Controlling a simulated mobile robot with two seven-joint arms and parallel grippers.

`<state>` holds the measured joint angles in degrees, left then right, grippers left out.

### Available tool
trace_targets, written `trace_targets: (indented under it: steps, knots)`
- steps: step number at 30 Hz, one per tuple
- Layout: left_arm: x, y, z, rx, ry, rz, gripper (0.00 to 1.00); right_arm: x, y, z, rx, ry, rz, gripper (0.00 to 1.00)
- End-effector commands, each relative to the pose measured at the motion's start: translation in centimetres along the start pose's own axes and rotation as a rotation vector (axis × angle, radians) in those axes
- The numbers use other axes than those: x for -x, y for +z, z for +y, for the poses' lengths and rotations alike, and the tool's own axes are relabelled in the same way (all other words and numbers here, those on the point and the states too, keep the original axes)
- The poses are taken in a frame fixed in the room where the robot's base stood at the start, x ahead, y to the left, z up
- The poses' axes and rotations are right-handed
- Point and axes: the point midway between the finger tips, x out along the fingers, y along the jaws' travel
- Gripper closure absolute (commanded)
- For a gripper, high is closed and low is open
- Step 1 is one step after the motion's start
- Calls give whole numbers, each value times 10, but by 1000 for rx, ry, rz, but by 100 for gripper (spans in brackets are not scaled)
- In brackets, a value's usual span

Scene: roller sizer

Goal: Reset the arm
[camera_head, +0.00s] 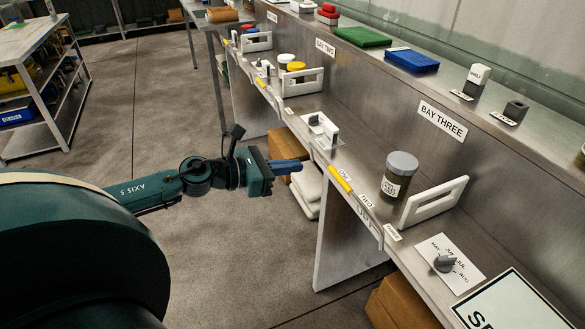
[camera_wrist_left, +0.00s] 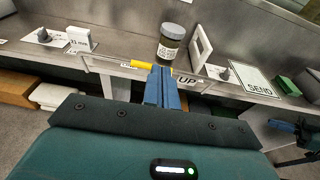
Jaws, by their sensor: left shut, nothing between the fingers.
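My left gripper (camera_head: 298,167) is shut and empty, its blue fingers together, in the air just in front of the metal bench. In the left wrist view, its fingers (camera_wrist_left: 161,86) point toward the bench edge. A jar with a grey lid (camera_head: 397,174) stands upright on the bench beyond and right of the fingers; the wrist view also shows the jar (camera_wrist_left: 172,45). The fingers look apart from the jar and the bench. A dark arm end with a blue part, likely my right gripper (camera_wrist_left: 284,126), shows at the right edge of the wrist view; its finger state is unclear.
The bench front carries a yellow strip (camera_head: 341,179) and labels. A white handle frame (camera_head: 433,201) and a dial (camera_head: 444,263) are on the bench. The BAY THREE sign (camera_head: 442,121) is on the back panel. A shelf cart (camera_head: 40,85) stands far left; open floor lies between.

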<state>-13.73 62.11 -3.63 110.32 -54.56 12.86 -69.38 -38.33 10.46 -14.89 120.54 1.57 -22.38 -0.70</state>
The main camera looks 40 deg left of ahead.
Motion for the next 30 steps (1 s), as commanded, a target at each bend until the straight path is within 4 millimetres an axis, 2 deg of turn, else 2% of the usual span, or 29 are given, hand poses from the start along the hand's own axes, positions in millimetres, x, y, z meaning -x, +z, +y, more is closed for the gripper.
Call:
trace_targets:
  steps: [12, 14, 16, 17, 20, 23, 24, 27, 30]
  knots:
    - [0, -1, 0, 2, 0, 0, 100, 0, -1, 0, 0, -1, 1, 100]
    - [0, -3, -2, 35, 3, -4, 100, 0, -1, 0, 0, -1, 1, 100]
    - [-1, -11, -10, 158, 14, -21, 100, 1, -2, -1, -1, -1, 1, 100]
    - [-1, -17, -14, 244, 23, -32, 100, 1, -3, -1, -1, 0, 1, 100]
    - [-2, -43, -36, 680, 75, -86, 100, 4, -7, -1, -4, 2, -1, 100]
    - [2, -82, -69, 1268, 162, -149, 100, 6, -9, 0, -11, 8, -7, 100]
    - [4, -99, -84, 1513, 205, -174, 100, 6, -10, 1, -14, 11, -11, 100]
    - [10, -137, -127, 2089, 323, -238, 100, 7, -6, 3, -18, 17, -28, 100]
    - [15, -165, -173, 2568, 444, -297, 100, 8, -4, 4, -18, 22, -40, 100]
